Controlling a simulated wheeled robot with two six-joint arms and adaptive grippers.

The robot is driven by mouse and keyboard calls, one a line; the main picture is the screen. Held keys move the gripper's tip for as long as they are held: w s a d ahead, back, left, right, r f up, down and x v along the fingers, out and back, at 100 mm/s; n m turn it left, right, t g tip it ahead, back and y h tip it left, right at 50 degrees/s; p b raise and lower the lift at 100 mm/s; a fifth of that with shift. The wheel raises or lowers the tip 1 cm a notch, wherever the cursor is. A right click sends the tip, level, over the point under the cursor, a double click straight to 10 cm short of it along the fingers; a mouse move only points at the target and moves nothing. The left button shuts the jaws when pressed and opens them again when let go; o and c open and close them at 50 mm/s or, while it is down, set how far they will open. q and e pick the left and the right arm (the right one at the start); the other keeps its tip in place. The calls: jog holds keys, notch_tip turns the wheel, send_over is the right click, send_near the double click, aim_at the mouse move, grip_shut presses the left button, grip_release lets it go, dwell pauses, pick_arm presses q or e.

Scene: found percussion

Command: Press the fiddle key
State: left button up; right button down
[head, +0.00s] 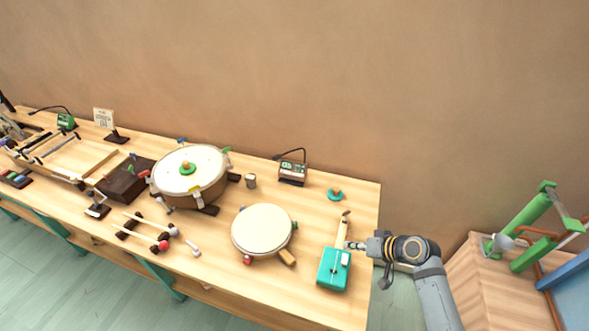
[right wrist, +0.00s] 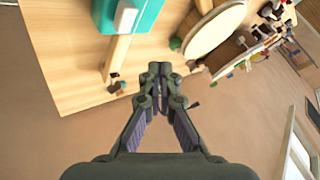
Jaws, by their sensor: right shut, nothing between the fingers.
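The fiddle has a teal box body (head: 333,270) and a pale wooden neck (head: 343,228). It lies near the right end of the table. In the right wrist view its teal body (right wrist: 150,12) is cut off by the top edge, and a small white block (right wrist: 125,17), possibly the key, shows on it. My right gripper (head: 349,245) is shut and empty, its tips by the place where neck and body meet in the head view. In the right wrist view the gripper (right wrist: 160,68) appears to one side of the neck; I cannot tell whether it touches. My left gripper is out of view.
A round pale drum with a wooden handle (head: 262,230) lies left of the fiddle. A green-framed stand (head: 530,215) is at the right.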

dwell(0.8)
jog(key=s+d+r+g+h, duration=0.15)
jog(key=s+d+h, duration=0.25)
jog(key=s, duration=0.6)
jog(key=s+d+r+g+h, duration=0.15)
jog(key=s+d+h, duration=0.3)
jog(key=s, duration=0.45)
jog(key=s+d+f, duration=0.1)
jog(key=s+f, duration=0.1)
jog(key=f, duration=1.2)
jog(key=s+d+f, duration=0.1)
jog(key=d+f, duration=0.1)
jog(key=f, duration=1.2)
jog(key=s+f+g+b, duration=0.1)
jog(key=s+f, duration=1.4)
jog(key=s, duration=0.3)
jog(key=shift+d+f+m+g+y, duration=0.3)
jog(key=shift+d+g+y, duration=0.05)
jog(key=shift+d+g, duration=0.1)
